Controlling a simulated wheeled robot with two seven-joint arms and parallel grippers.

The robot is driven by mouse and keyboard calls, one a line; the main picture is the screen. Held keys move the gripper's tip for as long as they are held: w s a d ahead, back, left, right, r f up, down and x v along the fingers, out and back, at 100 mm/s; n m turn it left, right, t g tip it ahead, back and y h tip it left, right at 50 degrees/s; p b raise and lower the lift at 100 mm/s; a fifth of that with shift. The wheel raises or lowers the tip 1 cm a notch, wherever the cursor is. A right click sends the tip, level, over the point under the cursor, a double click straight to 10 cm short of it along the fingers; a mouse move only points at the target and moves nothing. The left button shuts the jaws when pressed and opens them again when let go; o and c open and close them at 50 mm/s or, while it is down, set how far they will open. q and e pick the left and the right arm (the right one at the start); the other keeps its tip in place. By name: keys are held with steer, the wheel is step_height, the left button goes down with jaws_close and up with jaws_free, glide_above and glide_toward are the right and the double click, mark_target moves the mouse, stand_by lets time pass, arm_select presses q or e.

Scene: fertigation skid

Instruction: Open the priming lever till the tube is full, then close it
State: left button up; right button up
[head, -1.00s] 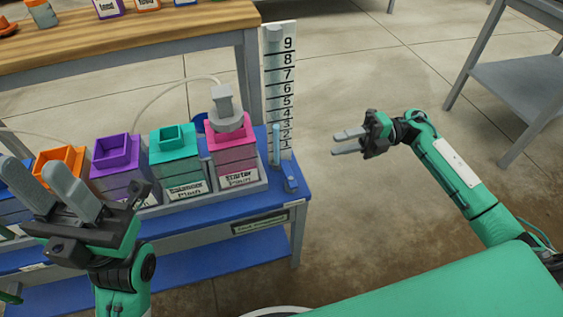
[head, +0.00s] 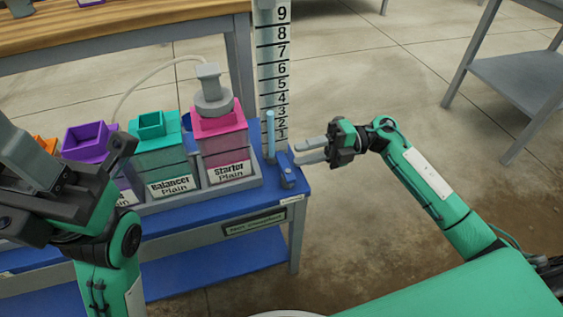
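A white scale board numbered up to 9 (head: 271,75) stands at the rack's right end. A narrow light-blue upright piece (head: 270,135) stands before its lower numbers; I cannot tell whether it is liquid in the tube or a separate rod. A small dark-blue fitting (head: 287,170), which looks like the priming lever, sits at the rack's right corner. My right gripper (head: 299,150) is open and empty, its fingertips pointing left, close beside the fitting; contact is unclear. My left gripper (head: 22,155) is at the left edge, partly cut off, with one finger showing; it was open a moment ago.
Pink Starter (head: 225,155), teal Balancer (head: 160,165) and purple (head: 88,142) tanks stand on the blue rack (head: 225,205). A grey pump head with a hose (head: 211,90) tops the pink tank. A wooden table (head: 130,30) stands behind.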

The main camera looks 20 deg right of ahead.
mark_target(282, 157)
steer(key=a+b, duration=0.1)
steer(key=a, duration=0.5)
steer(key=shift+s, duration=0.1)
steer(key=shift+d, duration=0.1)
jaws_close()
